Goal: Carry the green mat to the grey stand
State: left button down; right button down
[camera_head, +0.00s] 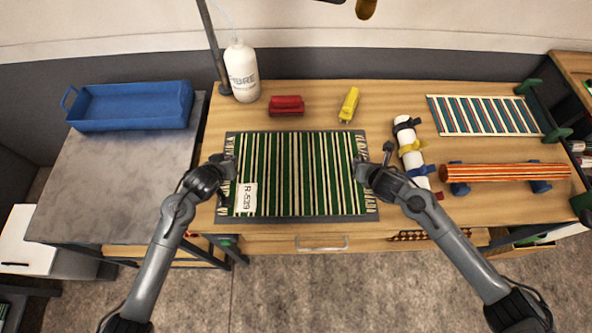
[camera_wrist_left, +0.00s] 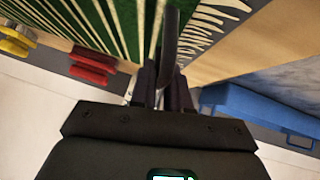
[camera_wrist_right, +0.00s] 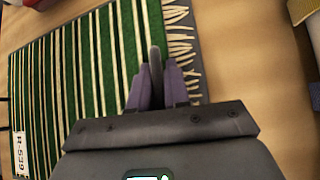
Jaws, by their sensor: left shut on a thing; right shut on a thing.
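The green mat (camera_head: 292,170) has cream stripes, fringed short ends and a white R-539 tag. It lies flat on a dark grey board (camera_head: 340,218) over the wooden bench. My left gripper (camera_head: 227,168) is at the board's left end, shut on a dark upright grip (camera_wrist_left: 170,45) there. My right gripper (camera_head: 364,172) is at the right end, shut on a similar dark grip (camera_wrist_right: 155,65). The fringe (camera_wrist_right: 180,50) shows beside the right fingers. I cannot tell whether the board touches the bench. The grey stand (camera_head: 95,200) is left of the bench, with a bare front area.
A blue tray (camera_head: 130,108) occupies the stand's back. A white bottle (camera_head: 241,72), a red brush (camera_head: 287,105) and a yellow tool (camera_head: 349,104) are behind the mat. A white roll (camera_head: 411,150), an orange-striped roll (camera_head: 505,172) and a striped rug (camera_head: 480,115) lie right.

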pick_arm(q)
jog(key=shift+r, duration=0.2)
pick_arm(e)
jog(key=shift+r, duration=0.15)
